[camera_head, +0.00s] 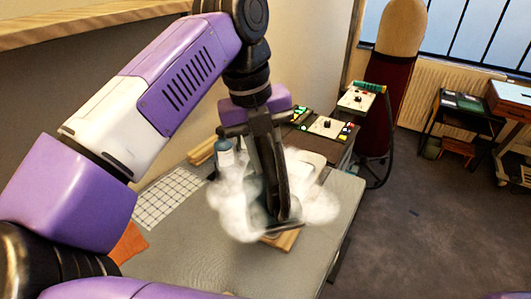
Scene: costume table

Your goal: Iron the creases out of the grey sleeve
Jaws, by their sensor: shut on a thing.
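My gripper (270,175) points down over the grey table and is shut on what looks like a dark iron (287,224), mostly hidden by the fingers and white steam (240,210). The iron is low over a small wooden board (285,241) near the table's right side. Steam billows on both sides of it. I cannot make out the grey sleeve; the steam and my gripper cover that spot. I cannot tell whether the iron touches cloth.
On the grey table (200,255) lie a white gridded sheet (168,197) and an orange cloth (129,243). A blue bottle (226,156) stands behind my gripper. Control boxes (325,126) stand at the back. A dark red dress form (392,90) stands beyond. Floor is open right.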

